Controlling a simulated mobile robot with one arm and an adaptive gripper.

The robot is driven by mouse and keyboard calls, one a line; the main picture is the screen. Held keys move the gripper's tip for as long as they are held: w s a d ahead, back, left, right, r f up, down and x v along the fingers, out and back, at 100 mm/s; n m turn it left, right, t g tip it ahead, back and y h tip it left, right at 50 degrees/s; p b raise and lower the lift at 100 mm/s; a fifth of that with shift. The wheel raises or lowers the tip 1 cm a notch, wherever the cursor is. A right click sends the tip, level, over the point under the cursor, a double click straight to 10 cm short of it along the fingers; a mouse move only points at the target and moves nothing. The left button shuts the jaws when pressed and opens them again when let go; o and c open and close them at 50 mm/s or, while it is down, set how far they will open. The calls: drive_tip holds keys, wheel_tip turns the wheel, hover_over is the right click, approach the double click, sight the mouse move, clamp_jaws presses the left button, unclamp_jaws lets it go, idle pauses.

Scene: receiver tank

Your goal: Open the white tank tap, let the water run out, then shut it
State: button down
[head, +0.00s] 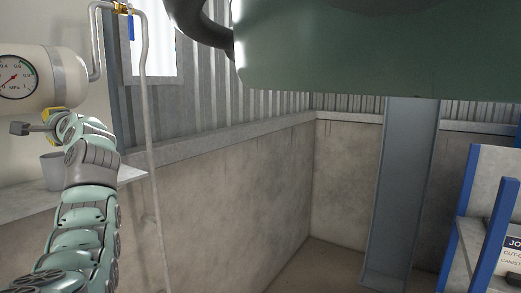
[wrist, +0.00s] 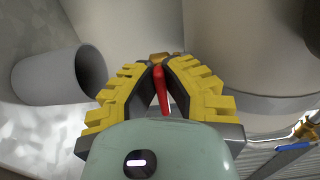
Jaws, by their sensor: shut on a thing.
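The white tank (head: 50,78) with a round pressure gauge (head: 15,77) is at the left of the head view. Its pale body also fills the top of the wrist view (wrist: 245,45). My gripper (head: 50,113) is just under the tank. In the wrist view my gripper's yellow ribbed fingers (wrist: 160,80) close around the red tap lever (wrist: 163,92). A brass piece (wrist: 160,57) of the tap shows just beyond the fingertips. The fingers hide much of the tap. I see no running water.
A grey cup (head: 53,171) stands on a pale shelf (head: 130,175) below the tank; its open mouth shows in the wrist view (wrist: 90,72). A pipe with a blue-handled valve (head: 131,27) runs right of the tank. A big green tank (head: 370,50) hangs overhead at right.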

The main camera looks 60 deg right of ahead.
idle(0.3)
drive_tip(key=c, duration=1.1)
unclamp_jaws()
drive_tip(key=shift+o, duration=0.2)
drive_tip(key=shift+s, duration=0.15)
drive_tip(key=s, duration=0.7)
drive_tip(key=shift+s+d, duration=0.15)
drive_tip(key=shift+s, duration=0.2)
drive_tip(key=shift+w+f, duration=0.1)
